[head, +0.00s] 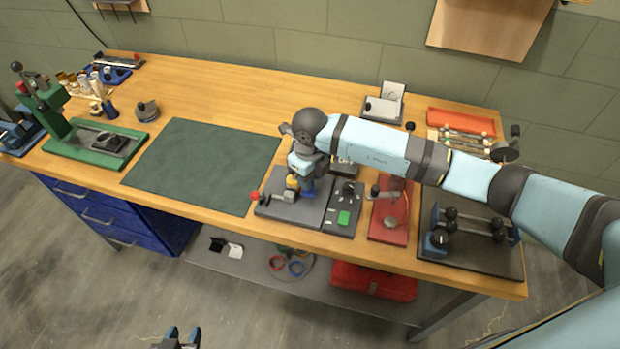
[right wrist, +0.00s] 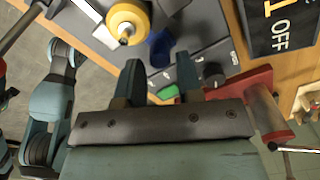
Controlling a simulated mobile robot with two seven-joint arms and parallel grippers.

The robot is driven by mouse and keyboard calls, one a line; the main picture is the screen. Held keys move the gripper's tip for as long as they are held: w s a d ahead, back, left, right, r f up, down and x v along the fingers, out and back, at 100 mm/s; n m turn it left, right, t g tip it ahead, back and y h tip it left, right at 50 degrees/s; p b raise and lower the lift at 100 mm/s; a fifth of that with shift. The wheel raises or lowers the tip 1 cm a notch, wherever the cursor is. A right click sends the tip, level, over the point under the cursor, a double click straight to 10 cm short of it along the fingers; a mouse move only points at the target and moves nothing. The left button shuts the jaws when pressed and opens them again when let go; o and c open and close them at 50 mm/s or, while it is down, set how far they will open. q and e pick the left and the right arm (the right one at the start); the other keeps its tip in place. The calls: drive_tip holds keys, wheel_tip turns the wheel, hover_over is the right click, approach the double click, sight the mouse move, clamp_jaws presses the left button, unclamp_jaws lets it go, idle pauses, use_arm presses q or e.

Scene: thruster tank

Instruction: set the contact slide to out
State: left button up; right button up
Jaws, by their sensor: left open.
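A grey plate (head: 305,212) near the bench's front edge carries a small device with a yellow part (head: 292,182). A dark panel (head: 341,200) with a green block (head: 344,217) adjoins it. I cannot tell which part is the contact slide. My right gripper (head: 306,184) hangs over this plate and partly hides it. In the right wrist view its fingers (right wrist: 159,78) are apart, with nothing clearly held. Beyond them are a yellow cylinder (right wrist: 126,22), a blue piece (right wrist: 160,47), small white labels and a black knob (right wrist: 213,73). My left gripper (head: 181,339) is open, low in front of the bench.
A green mat (head: 205,162) lies clear to the left. A red stand (head: 393,212) and a black tray with dumbbell-like parts (head: 470,240) are to the right. A green press (head: 95,143) stands far left. The right wrist view shows a black sign reading OFF (right wrist: 283,25).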

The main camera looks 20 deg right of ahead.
sight(320, 196)
drive_tip(key=shift+f, duration=1.05)
clamp_jaws()
drive_tip(key=shift+s+d, duration=0.7)
drive_tip(key=shift+d, duration=0.35)
unclamp_jaws()
drive_tip(key=shift+d, duration=0.1)
